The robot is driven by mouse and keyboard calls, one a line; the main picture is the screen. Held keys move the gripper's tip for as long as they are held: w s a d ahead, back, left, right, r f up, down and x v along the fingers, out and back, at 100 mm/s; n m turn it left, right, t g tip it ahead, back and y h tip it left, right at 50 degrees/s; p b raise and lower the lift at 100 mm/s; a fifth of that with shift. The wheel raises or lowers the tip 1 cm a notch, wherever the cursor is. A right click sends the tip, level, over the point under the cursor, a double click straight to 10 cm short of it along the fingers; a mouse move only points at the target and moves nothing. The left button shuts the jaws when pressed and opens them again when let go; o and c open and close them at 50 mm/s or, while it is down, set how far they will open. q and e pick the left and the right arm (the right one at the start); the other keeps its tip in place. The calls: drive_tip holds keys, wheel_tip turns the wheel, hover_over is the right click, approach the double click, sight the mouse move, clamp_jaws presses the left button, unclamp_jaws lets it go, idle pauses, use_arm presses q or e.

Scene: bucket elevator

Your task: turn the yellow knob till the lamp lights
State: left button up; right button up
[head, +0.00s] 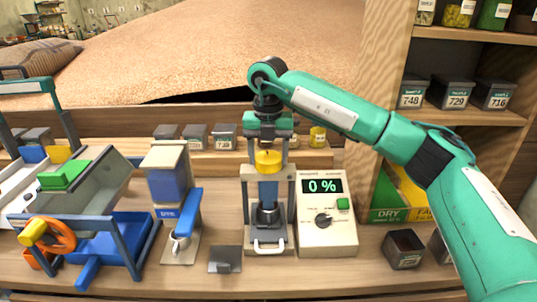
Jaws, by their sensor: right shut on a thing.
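A round yellow knob (268,161) sits on top of the grey press-like stand (280,215) in the middle of the bench. My right gripper (269,147) comes down on it from above and is shut on the knob. The jaws hide the knob's upper part. I cannot make out a lit lamp. My left gripper does not show.
A blue-handled dispenser (168,190) stands left of the stand. Further left is a blue-and-grey machine with an orange handwheel (58,233). Small labelled boxes (196,137) line the back ledge. A large grain heap (230,50) lies behind.

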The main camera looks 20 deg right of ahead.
drive_tip(key=m, duration=0.5)
drive_tip(key=shift+w+r+m, duration=0.1)
drive_tip(key=shift+m, duration=0.2)
drive_tip(key=m, duration=0.4)
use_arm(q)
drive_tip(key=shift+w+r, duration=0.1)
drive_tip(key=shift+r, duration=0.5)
use_arm(e)
drive_tip(key=shift+m, duration=1.4)
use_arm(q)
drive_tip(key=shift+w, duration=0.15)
use_arm(e)
drive_tip(key=o, duration=0.8)
drive_tip(key=shift+c, duration=0.2)
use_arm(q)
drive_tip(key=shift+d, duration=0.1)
use_arm(e)
drive_tip(key=shift+o, duration=1.1)
